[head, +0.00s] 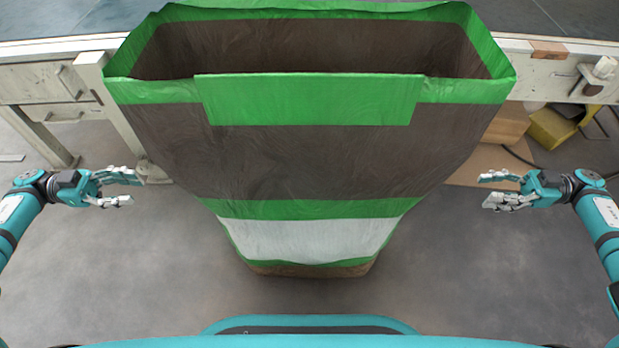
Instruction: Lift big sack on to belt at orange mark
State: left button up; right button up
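The big sack (300,165) stands upright in front of me, brown with green bands and a white band low down. Its open top is wide and looks empty inside as far as I can see. My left gripper (138,188) is open and empty, left of the sack and apart from it. My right gripper (484,192) is open and empty, right of the sack and apart from it. The belt (575,22) behind the sack is dark and partly hidden by it. An orange-brown patch (549,52) shows on the pale rail at the right; I cannot tell whether it is the mark.
A pale frame with drawers (35,82) runs behind the sack. A cardboard box (508,122) and a yellow bin (550,130) are under it at the right, with a cable near.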

pick_arm(q)
jog(key=shift+w, duration=0.15)
pick_arm(e)
jog(key=shift+w, duration=0.15)
